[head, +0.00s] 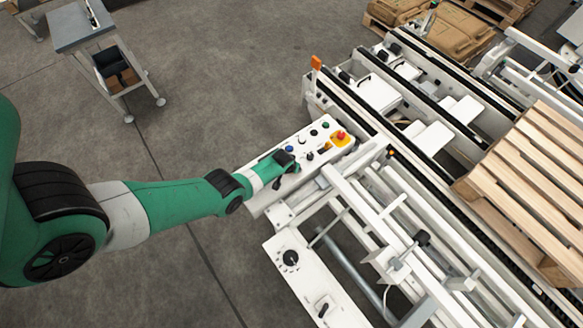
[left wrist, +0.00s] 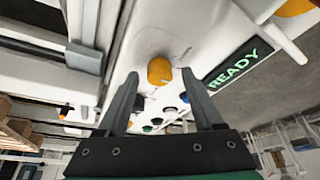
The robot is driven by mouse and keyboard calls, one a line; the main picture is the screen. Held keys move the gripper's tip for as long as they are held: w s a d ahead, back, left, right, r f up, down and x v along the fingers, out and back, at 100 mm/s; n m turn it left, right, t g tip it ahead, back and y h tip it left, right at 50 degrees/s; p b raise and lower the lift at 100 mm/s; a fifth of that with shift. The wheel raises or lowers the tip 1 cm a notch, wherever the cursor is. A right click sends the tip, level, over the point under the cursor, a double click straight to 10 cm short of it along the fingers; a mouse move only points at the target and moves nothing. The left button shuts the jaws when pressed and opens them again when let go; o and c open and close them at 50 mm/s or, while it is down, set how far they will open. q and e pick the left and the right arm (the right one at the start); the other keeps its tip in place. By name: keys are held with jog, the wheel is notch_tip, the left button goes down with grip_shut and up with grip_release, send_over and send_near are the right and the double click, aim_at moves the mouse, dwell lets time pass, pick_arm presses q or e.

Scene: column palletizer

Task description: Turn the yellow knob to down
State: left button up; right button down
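The yellow knob (left wrist: 160,71) is on a white panel in the left wrist view, a round orange-yellow dial. A small dark mark shows low on its face, but I cannot tell its direction surely. My left gripper (left wrist: 160,84) is open, with one finger on either side of the knob in the picture. I see no clear contact with it. In the head view my left gripper (head: 286,163) is over the white control panel (head: 262,203), and I cannot pick out the knob there. My right gripper is not in view.
A red emergency button (head: 341,136) on a yellow base is at the panel's far end. Several dark, blue and green buttons line the panel. A READY display (left wrist: 236,66) is beside the knob. White conveyor frames and a wooden pallet (head: 535,185) stand to the right; open floor is left.

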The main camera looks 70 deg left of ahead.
pick_arm(q)
grip_shut()
dwell(0.3)
jog(key=n+g+b, duration=0.1)
jog(key=n+b, duration=0.1)
jog(key=n, duration=0.1)
jog(key=shift+w+f+y, duration=0.1)
jog(key=shift+w+y, duration=0.05)
jog(key=shift+y, duration=0.25)
jog(key=n+g+b, duration=0.1)
jog(key=n, duration=0.2)
jog(key=shift+d+n, duration=0.1)
jog(key=shift+n, duration=0.2)
jog(key=shift+n+g+b, duration=0.5)
jog(key=shift+n+g, duration=0.1)
jog(key=shift+n, duration=0.5)
